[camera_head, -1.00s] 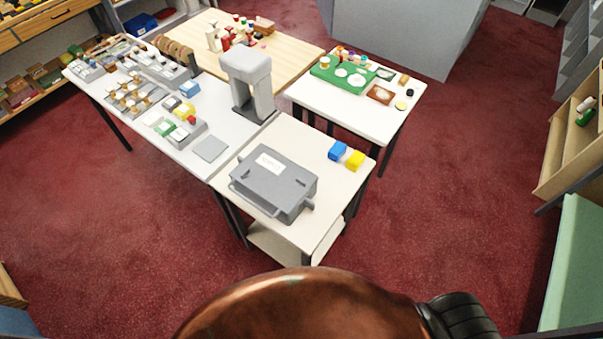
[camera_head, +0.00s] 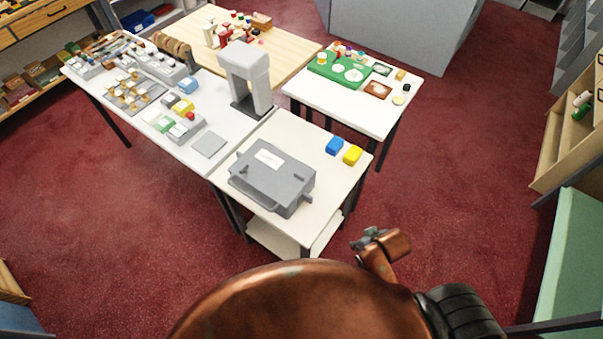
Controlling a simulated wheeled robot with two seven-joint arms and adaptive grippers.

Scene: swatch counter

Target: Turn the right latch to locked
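A grey case (camera_head: 270,187) with a white label (camera_head: 268,158) on its lid lies on the near cream table (camera_head: 330,176). A small dark latch-like piece (camera_head: 300,178) shows on the right part of its lid, and a similar one (camera_head: 243,156) on the left part. They are too small to tell whether locked or unlocked. My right gripper (camera_head: 366,238) is above the floor, in front of the table's right corner and apart from the case. Its fingers are too small and angled to tell open from shut. My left gripper is not in view.
A blue block (camera_head: 335,146) and a yellow block (camera_head: 353,155) lie at the table's back right. A grey arch-shaped device (camera_head: 246,72) stands behind the case on the long table. Red carpet (camera_head: 450,180) to the right is free.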

